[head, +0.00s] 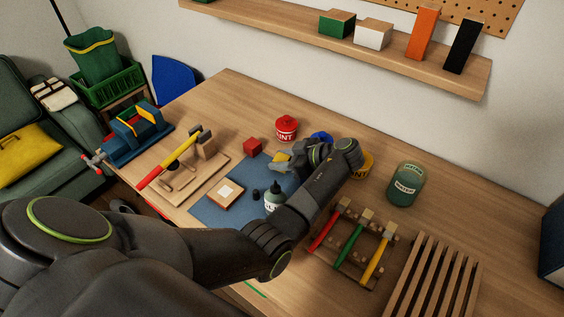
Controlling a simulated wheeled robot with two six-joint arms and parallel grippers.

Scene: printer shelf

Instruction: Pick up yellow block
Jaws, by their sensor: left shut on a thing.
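The yellow block (278,157) shows as a small yellow patch at the middle of the workbench, at the jaws of my left gripper (282,162). My left gripper is shut on it. My wrist and the jaws hide most of the block. I cannot tell whether the block touches the surface or hangs just above it. My right gripper is not in view.
A red block (252,147) and a red paint can (286,127) stand close by the gripper. A glue bottle (274,199) and a wooden tile (227,193) are on the blue mat (205,211). A green jar (406,184) and a tool rack (351,247) stand to the right.

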